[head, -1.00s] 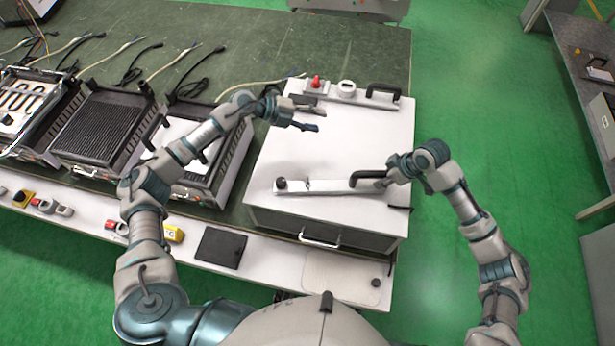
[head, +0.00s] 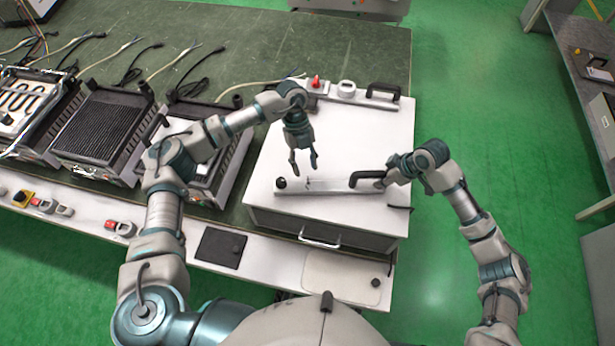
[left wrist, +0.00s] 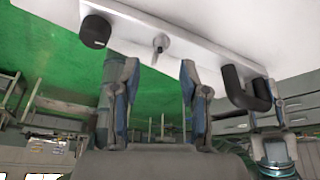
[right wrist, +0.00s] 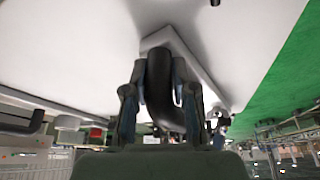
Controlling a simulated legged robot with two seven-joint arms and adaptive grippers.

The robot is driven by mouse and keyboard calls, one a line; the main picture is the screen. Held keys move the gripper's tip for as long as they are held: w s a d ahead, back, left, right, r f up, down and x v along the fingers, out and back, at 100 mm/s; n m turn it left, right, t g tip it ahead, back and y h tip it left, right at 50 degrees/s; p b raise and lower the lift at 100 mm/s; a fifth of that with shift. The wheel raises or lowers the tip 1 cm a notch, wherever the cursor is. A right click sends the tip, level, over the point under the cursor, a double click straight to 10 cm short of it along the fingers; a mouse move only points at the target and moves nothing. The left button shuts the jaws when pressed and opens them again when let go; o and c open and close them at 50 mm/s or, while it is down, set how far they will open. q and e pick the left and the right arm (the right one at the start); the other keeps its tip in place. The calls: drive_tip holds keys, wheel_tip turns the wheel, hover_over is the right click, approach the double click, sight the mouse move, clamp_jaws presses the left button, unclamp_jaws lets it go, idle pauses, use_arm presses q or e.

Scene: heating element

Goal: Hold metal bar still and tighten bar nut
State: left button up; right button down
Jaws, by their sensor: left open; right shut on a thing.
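The metal bar (head: 335,187) lies along the near side of the white box top, with a black knob (head: 281,183) at its left end and a black handle (head: 366,176) at its right. The bar nut (head: 308,183) stands up from the bar near the knob. It also shows in the left wrist view (left wrist: 161,42). My left gripper (head: 303,172) is open, pointing down just above and behind the nut, apart from it. In its wrist view the nut sits beyond the gap between the fingers. My right gripper (head: 385,180) is shut on the black handle, which shows between its fingers (right wrist: 160,90).
A second bar with a black handle (head: 383,91), a white ring (head: 346,88) and a red part (head: 316,82) lie at the back of the box. Heater units (head: 100,130) stand to the left. The middle of the white top (head: 360,135) is clear.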

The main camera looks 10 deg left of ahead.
sight(308, 184)
use_arm(q)
drive_tip(key=x, duration=0.5)
drive_tip(key=shift+s+f, duration=0.1)
drive_tip(key=shift+f, duration=0.1)
clamp_jaws()
